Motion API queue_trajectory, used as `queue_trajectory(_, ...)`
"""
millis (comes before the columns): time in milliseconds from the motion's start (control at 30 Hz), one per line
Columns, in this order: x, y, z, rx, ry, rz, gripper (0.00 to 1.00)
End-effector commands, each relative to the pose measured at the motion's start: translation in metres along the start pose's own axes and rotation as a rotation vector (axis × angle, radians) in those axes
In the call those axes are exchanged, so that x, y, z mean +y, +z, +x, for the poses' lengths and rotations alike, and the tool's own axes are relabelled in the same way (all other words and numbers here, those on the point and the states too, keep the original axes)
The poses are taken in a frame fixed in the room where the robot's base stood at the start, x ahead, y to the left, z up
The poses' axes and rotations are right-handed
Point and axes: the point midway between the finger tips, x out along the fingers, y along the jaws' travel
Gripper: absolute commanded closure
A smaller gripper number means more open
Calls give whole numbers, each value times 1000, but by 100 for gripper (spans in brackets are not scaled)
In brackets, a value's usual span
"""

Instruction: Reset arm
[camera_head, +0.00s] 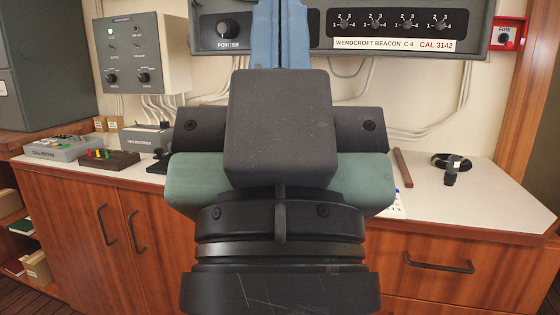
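My gripper (280,32) rises in the middle of the head view, in front of the counter and the wall. Its two blue fingers point up and stand side by side with almost no gap, so it looks shut. Their tips run out of the top of the picture, so anything at the tips is hidden. Below the fingers are my dark square block, the green gripper body and the black wrist rings. No other object is named by the task.
A wooden counter (470,208) with a pale top runs behind my arm. A headset (452,166) and brown bar (402,168) lie right. Small devices (64,148) stand left. A grey control panel (400,30) hangs behind the fingers; a grey box (140,55) is left of it.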

Motion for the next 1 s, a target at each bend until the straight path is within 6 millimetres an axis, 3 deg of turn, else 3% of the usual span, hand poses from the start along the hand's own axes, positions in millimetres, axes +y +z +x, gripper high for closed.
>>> queue_trajectory(33,0,-22,23,0,0,-1,100)
queue_trajectory(700,-1,-163,174,-1,0,-3,100)
queue_trajectory(1000,-1,-207,221,-2,-1,-3,100)
